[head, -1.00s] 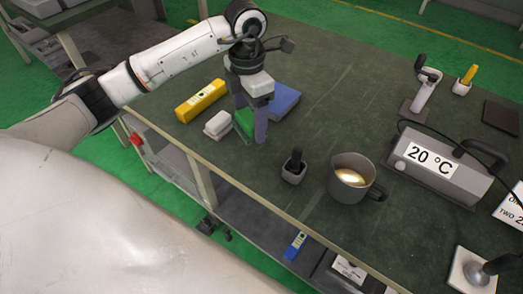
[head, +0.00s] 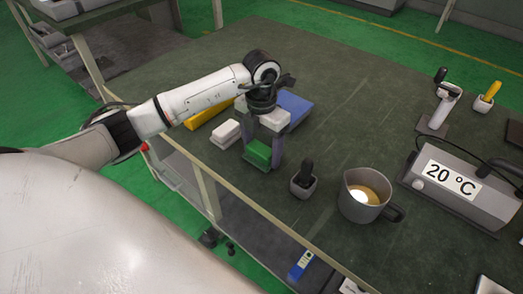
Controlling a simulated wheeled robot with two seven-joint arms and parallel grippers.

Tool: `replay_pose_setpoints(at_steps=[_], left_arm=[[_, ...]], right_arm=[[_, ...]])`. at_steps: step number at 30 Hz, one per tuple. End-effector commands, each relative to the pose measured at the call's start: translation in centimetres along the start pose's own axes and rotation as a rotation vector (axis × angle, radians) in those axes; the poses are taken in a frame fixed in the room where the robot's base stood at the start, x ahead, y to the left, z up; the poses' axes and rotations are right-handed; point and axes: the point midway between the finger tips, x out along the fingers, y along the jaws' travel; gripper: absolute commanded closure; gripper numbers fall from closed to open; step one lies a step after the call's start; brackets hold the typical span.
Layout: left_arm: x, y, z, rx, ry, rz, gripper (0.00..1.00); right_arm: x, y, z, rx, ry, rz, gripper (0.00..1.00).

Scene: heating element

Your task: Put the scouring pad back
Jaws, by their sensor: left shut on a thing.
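The scouring pad appears to be the green block (head: 258,152) in the head view, left of the middle near the table's front edge. My left gripper (head: 264,155) points down and is shut on it, with a finger on either side. I cannot tell whether the pad's underside touches the table. My right gripper is not in view.
A white block (head: 226,134) lies just left of the pad, with a yellow box (head: 208,113) behind it. A blue block (head: 294,107) lies behind the gripper. A small dark holder with a black handle (head: 303,182), a grey mug (head: 362,205) and a 20 °C heating unit (head: 462,187) stand to the right.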

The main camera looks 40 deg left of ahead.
Motion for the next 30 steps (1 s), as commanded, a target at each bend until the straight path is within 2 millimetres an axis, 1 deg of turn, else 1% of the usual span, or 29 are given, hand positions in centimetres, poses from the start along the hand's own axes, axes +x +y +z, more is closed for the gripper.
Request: replay_pose_setpoints(at_steps=[1, 7, 11, 12, 14, 15, 24, 26, 28, 30], left_arm=[[0.3, 0.0, 0.0, -0.001, -0.001, -0.001, 0.55], [0.3, 0.0, 0.1, 0.0, -0.002, 0.0, 0.55], [0.7, 0.0, 0.0, 0.0, -0.001, 0.001, 0.55], [0.6, 0.0, 0.0, 0.0, -0.001, 0.001, 0.29], [0.6, 0.0, 0.0, 0.0, -0.001, 0.001, 0.19], [0.6, 0.0, 0.0, 0.0, -0.001, 0.0, 0.15], [0.3, 0.0, 0.0, 0.0, -0.001, 0.0, 0.15], [-0.1, 0.0, 0.1, 0.0, -0.003, 0.0, 0.15], [-0.9, 0.1, 0.1, 0.001, -0.005, 0.001, 0.15], [-2.2, 0.1, 0.1, 0.001, -0.005, 0.001, 0.15]], right_arm=[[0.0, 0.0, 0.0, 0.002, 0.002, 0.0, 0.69], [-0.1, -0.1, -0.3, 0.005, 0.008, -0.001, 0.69], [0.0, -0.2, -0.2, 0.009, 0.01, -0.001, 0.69], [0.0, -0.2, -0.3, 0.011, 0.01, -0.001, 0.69], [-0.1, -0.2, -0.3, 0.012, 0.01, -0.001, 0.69], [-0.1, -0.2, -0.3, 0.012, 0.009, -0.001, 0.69], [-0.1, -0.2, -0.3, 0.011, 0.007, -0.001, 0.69], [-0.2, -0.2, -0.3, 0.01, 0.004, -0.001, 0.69], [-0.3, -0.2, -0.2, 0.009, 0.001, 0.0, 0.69], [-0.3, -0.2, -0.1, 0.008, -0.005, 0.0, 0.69]])
